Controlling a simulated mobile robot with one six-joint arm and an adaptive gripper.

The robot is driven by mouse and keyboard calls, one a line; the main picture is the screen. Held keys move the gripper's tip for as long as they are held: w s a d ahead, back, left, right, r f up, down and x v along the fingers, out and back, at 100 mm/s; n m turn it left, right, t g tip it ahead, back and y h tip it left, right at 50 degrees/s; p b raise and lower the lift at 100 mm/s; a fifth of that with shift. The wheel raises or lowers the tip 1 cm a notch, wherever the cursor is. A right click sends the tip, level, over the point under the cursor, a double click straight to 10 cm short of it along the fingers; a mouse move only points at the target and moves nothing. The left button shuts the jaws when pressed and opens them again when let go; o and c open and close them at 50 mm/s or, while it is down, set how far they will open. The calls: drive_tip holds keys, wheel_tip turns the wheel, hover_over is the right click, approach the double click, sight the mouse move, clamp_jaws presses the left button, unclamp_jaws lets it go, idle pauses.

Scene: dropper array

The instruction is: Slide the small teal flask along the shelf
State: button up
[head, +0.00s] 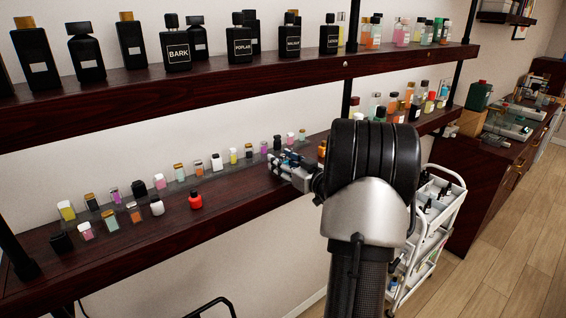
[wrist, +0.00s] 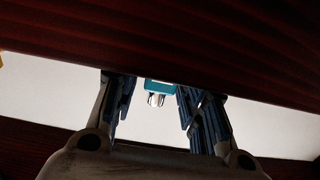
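The small teal flask (wrist: 160,87) shows in the wrist view, with a silver cap (wrist: 156,100) below its teal body in the picture. It sits between my gripper's two blue-grey fingers (wrist: 155,92), with a visible gap on each side. The fingers are spread and are not closed on it. In the head view my gripper (head: 284,164) is at the lower shelf, near the right end of the rows of small bottles. The flask cannot be made out clearly there, since the gripper and arm cover that spot.
The lower shelf (head: 258,208) holds several small bottles left of my gripper, including a red bottle (head: 196,200) near the front edge. The upper shelf (head: 270,72) carries black bottles. A black post (head: 350,85) rises behind my arm. A white cart (head: 440,210) stands right.

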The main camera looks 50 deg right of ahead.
drive_tip(key=shift+o, duration=0.4)
drive_tip(key=shift+s, duration=0.1)
drive_tip(key=shift+s, duration=0.4)
drive_tip(key=v, duration=1.1)
